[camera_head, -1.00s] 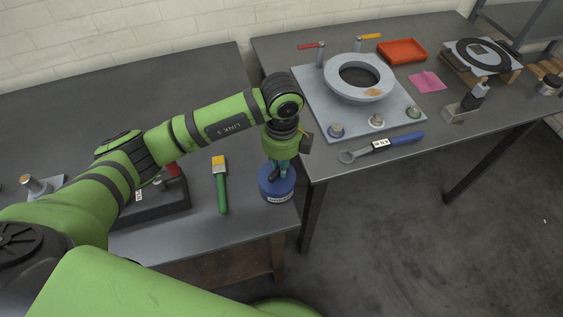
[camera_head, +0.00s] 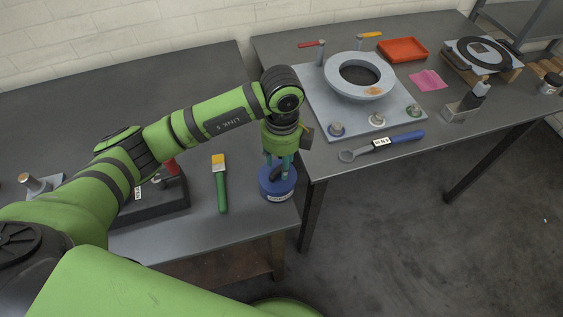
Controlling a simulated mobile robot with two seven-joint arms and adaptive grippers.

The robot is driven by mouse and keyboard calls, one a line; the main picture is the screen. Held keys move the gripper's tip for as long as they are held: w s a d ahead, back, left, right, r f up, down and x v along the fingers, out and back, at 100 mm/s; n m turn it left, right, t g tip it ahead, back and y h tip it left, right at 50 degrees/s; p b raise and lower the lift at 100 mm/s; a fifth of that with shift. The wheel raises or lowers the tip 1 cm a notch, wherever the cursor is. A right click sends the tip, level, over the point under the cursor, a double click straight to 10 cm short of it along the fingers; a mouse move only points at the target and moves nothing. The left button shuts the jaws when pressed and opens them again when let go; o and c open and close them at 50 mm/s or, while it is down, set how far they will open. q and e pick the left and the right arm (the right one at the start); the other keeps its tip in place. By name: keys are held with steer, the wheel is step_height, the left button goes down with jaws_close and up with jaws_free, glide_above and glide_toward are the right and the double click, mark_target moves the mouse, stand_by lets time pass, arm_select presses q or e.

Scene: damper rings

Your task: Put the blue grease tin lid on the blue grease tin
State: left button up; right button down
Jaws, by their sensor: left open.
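The blue grease tin (camera_head: 278,194) stands upright on the left table near its right front corner, with a white label on its side. The blue lid (camera_head: 264,183) appears to lie on top of the tin; the gripper partly covers it, so I cannot tell whether it sits fully flat. My left gripper (camera_head: 277,172) points down right over the lid, its fingers spread apart around the middle of the top. My right gripper is not in view.
A green-handled brush (camera_head: 221,186) lies just left of the tin. A dark block (camera_head: 160,203) stands further left. On the right table are a grey plate with a ring (camera_head: 340,92), a wrench (camera_head: 395,141), a red tray (camera_head: 402,50) and a pink cloth (camera_head: 428,80).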

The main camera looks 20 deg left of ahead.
arm_select(q)
step_height(320, 180, up, 11)
steer(key=shift+f, duration=0.2)
stand_by(0.8)
